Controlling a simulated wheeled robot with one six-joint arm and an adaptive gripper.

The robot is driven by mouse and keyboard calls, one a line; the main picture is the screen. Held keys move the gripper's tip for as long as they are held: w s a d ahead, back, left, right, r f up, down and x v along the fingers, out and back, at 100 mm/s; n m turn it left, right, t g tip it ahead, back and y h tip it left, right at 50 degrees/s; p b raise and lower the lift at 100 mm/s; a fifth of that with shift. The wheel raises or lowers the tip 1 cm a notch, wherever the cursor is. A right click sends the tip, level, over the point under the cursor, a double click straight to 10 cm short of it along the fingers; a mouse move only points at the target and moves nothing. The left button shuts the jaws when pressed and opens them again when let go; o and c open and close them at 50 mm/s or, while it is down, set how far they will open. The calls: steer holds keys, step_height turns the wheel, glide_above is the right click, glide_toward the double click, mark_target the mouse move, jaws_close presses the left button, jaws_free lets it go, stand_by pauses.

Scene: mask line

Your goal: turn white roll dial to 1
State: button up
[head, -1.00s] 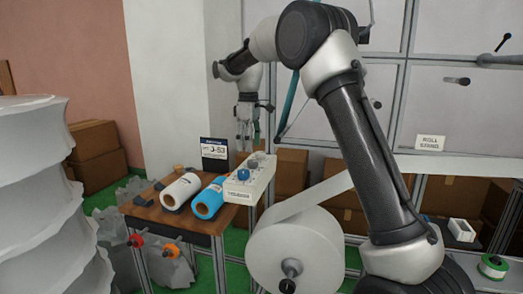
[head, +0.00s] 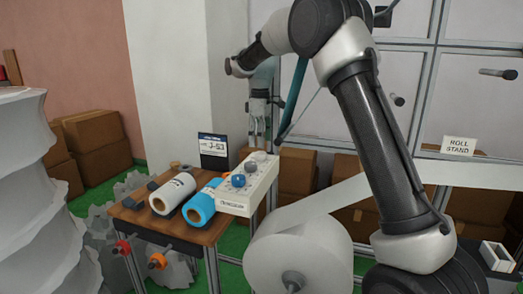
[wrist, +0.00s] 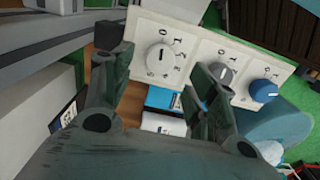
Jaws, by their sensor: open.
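The white dial (wrist: 160,60) is a round knob with a dark pointer line on a cream control panel (wrist: 190,38); printed numbers ring it. I cannot read its setting surely. A grey dial (wrist: 221,73) and a blue dial (wrist: 263,91) sit beside it. In the head view the white dial (head: 260,156) is at the far end of the panel (head: 232,203). My gripper (head: 262,132) hangs above and behind that end, apart from it. In the wrist view my gripper (wrist: 166,66) is open and empty, its fingers appearing either side of the white dial.
A white roll (head: 172,194) and a blue roll (head: 204,207) lie on the wooden table (head: 195,233) left of the panel. A black sign (head: 213,150) stands behind. A large white roll (head: 300,245) stands at the right front. Cardboard boxes (head: 297,170) are behind.

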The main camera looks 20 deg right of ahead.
mark_target(260, 153)
steer(key=shift+f, duration=2.4)
steer(key=c, duration=1.1)
